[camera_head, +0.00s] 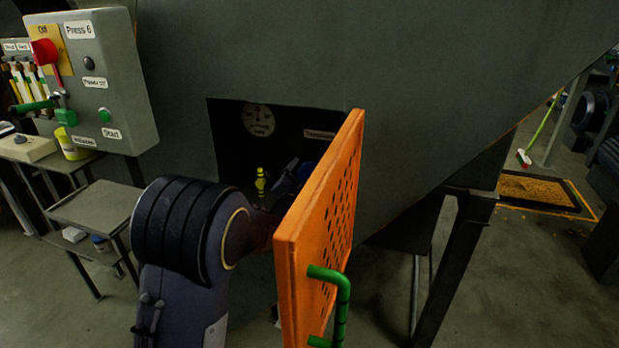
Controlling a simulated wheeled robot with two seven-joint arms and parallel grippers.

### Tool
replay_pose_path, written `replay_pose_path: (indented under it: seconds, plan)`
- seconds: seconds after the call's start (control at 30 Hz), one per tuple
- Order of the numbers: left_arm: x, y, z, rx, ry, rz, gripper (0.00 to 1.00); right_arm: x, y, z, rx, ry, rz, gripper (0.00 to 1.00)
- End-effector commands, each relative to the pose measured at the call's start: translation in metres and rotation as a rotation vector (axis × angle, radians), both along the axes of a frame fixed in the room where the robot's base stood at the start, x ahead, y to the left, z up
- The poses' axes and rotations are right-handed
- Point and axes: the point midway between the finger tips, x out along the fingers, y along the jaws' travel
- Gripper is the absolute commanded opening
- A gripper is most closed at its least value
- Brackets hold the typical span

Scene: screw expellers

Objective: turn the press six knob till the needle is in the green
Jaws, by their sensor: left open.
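A round white gauge (258,119) sits inside the dark recess of the big grey press (300,50). Its needle and any green band are too small to read. A small yellow knob-like fitting (260,182) stands below the gauge. My left arm reaches into the recess from below. My left gripper (287,177) is in the shadow just right of the yellow fitting, with a small gap between them in the picture; it is open, and its fingers are partly hidden. My right gripper is not in view.
An orange perforated door (322,225) with a green handle (340,300) stands open close to the right of my arm. A control box (105,75) labelled Press 6 is at the upper left, above a small grey table (97,205).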

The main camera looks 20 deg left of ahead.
Motion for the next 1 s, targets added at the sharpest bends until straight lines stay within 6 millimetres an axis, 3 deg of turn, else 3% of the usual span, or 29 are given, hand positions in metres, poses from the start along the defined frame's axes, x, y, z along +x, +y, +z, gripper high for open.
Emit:
replay_pose_path:
  seconds: [0.2,0.4,1.0]
  plan:
    - [-0.040,0.002,-0.001,-0.004,0.002,0.000,0.84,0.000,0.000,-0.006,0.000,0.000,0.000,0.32]
    - [-0.061,0.002,-0.001,-0.002,0.002,0.001,0.84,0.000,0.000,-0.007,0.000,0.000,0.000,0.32]
    - [-0.064,0.002,-0.001,-0.001,0.002,0.001,0.84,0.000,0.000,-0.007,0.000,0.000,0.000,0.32]
